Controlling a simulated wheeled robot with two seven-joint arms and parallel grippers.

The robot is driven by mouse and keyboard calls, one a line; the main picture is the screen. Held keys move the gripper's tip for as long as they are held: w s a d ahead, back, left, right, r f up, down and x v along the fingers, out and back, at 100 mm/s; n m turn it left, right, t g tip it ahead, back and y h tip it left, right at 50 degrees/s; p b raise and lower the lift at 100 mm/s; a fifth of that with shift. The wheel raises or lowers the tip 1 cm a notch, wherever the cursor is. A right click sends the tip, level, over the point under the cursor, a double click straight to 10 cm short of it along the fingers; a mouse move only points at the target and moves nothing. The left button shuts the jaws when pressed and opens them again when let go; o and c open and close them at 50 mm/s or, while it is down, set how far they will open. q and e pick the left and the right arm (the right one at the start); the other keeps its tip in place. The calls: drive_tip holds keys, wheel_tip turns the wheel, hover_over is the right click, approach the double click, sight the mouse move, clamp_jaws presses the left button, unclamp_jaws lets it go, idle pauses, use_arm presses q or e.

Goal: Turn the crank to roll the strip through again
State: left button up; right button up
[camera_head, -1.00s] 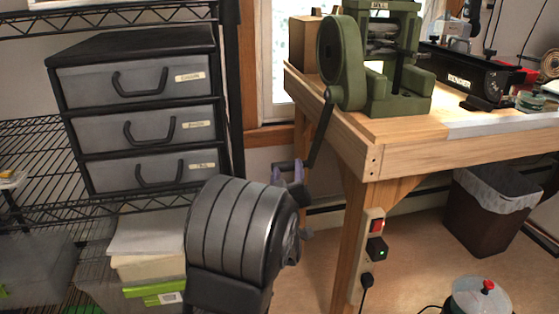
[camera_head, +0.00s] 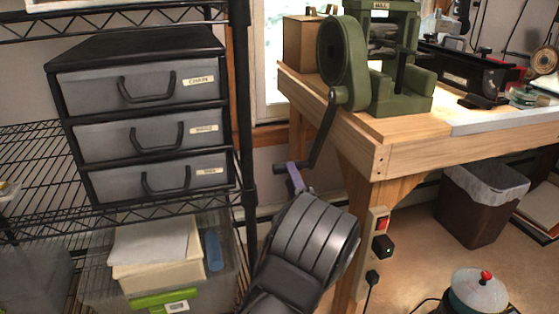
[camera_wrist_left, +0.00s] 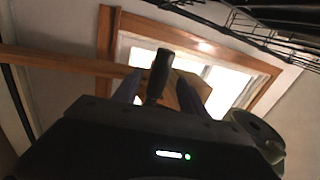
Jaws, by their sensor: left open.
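The green rolling mill (camera_head: 402,85) stands on the wooden bench, with its round gear cover on the left. Its black crank arm (camera_head: 324,132) hangs down past the bench's left edge and ends in a dark handle (camera_head: 283,168). My left gripper (camera_head: 295,178) is open at the handle, its purple fingers reaching up from below. In the left wrist view the dark handle (camera_wrist_left: 158,78) stands between the two spread fingers (camera_wrist_left: 158,92); contact cannot be told. I cannot make out the strip. My right gripper is not in view.
The wooden bench (camera_head: 420,153) is right of my left arm, with a power strip (camera_head: 378,245) on its leg. A black wire shelf with a drawer unit (camera_head: 145,120) is on the left. A bin (camera_head: 480,205) and a lidded pot (camera_head: 477,295) are at lower right.

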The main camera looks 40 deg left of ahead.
sight(284, 164)
use_arm(q)
drive_tip(key=shift+m, duration=0.3)
drive_tip(key=b+x, duration=0.2)
drive_tip(key=x, duration=0.4)
drive_tip(key=shift+w+a, duration=0.1)
drive_tip(key=shift+a, duration=0.3)
drive_tip(key=shift+w+a+r, duration=0.2)
drive_tip(key=shift+w+a, duration=0.1)
drive_tip(key=shift+a, duration=0.1)
clamp_jaws()
idle(1.0)
